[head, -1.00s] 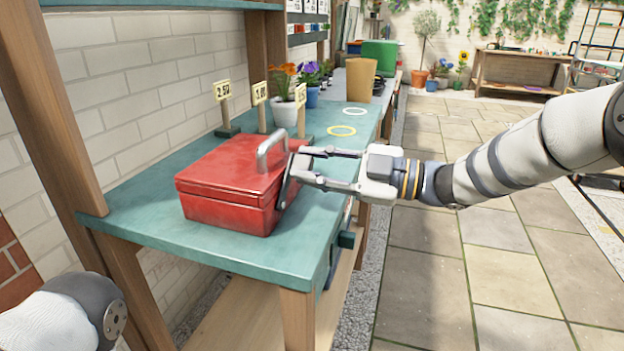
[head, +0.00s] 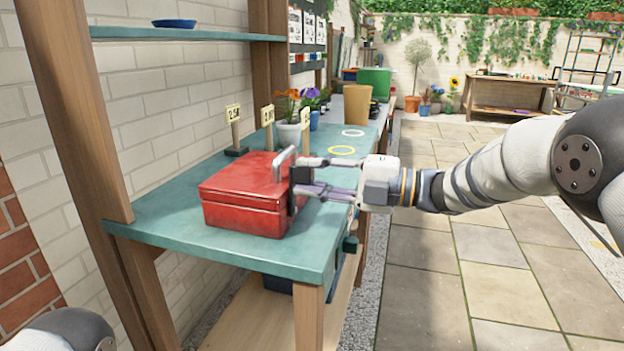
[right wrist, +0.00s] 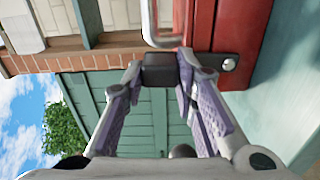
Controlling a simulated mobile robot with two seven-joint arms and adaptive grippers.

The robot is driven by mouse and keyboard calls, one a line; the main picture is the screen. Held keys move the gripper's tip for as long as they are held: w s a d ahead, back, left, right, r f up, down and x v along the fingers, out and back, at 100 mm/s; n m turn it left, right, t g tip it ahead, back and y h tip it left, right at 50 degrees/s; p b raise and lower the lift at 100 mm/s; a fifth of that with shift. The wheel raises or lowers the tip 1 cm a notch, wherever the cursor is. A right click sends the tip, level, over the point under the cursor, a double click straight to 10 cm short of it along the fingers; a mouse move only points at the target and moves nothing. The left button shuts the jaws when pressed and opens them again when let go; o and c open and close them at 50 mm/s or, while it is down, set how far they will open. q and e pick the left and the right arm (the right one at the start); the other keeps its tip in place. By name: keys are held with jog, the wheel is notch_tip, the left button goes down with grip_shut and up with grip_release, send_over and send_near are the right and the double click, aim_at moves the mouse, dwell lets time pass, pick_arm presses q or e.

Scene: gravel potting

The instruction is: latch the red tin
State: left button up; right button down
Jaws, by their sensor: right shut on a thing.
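The red tin (head: 240,212) sits on the teal bench with its lid down. A grey metal loop (head: 281,163) stands at its right edge and also shows in the right wrist view (right wrist: 150,22). My right gripper (head: 300,180) is at the tin's right side, closed on a dark block that looks like the latch (right wrist: 162,70). The fingers partly hide that side, so whether the latch is fastened cannot be told. My left gripper is out of view.
The teal bench (head: 180,235) has bare room in front of the tin. Price signs (head: 233,128) and potted flowers (head: 290,128) stand behind it. Yellow (head: 341,150) and white (head: 353,133) rings lie farther along, before a tan pot (head: 357,105).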

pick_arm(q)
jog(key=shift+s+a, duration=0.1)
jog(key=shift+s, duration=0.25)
pick_arm(e)
jog(key=shift+s+n, duration=0.15)
jog(key=shift+n, duration=0.25)
jog(key=c, duration=1.3)
grip_release()
jog(key=v, duration=1.2)
